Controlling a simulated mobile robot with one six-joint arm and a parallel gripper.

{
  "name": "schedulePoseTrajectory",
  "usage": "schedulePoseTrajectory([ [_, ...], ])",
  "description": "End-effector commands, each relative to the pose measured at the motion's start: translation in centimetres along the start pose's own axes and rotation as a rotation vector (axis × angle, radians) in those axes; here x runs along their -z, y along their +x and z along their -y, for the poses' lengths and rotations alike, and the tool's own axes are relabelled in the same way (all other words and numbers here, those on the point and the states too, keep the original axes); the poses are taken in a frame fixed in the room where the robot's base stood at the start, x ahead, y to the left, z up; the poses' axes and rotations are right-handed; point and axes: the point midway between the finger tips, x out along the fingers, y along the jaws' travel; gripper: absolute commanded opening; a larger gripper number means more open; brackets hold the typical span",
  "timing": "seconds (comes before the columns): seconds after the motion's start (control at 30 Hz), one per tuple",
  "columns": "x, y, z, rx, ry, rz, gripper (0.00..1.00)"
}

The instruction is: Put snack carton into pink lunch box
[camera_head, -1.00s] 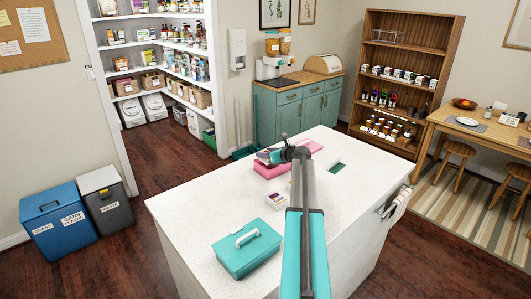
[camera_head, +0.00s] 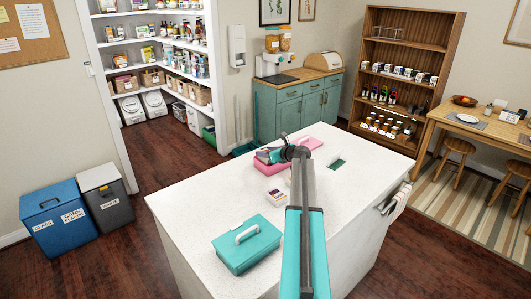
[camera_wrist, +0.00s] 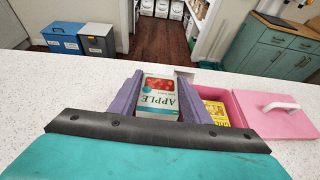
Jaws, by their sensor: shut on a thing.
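My gripper (camera_wrist: 161,76) is shut on a snack carton (camera_wrist: 158,98) marked APPLE, pale with a red picture, held between the two purple-grey fingers in the wrist view. The open pink lunch box (camera_wrist: 238,112) is just right of and behind the right finger, its lid with a white handle lying to the right. A yellow packet (camera_wrist: 216,112) sits inside the box, partly hidden by the finger. In the head view my gripper (camera_head: 275,154) is at the pink lunch box (camera_head: 266,168); whether the carton is over its left part or beside it is unclear.
On the white counter (camera_head: 205,205), a closed teal lunch box (camera_head: 247,250) stands near the front and a small carton (camera_head: 277,197) lies behind it. A dark green flat patch (camera_head: 337,164) is at the right. The counter's left side is clear.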

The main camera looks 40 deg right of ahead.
Motion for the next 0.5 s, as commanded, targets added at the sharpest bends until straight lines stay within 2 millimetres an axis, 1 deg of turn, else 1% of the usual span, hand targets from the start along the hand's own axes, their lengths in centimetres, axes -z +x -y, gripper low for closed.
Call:
schedulePoseTrajectory([
  [0.03,-0.05,-0.01,0.0,0.0,0.0,0.001,0.21],
  [0.07,-0.03,0.0,0.0,0.0,0.0,0.0,0.45],
  [0.1,-0.03,0.0,-0.01,0.0,0.0,0.0,0.52],
  [0.17,-0.04,0.0,-0.01,0.0,0.0,0.0,0.62],
  [0.5,-0.14,-0.03,-0.04,0.0,0.0,0.0,0.62],
])
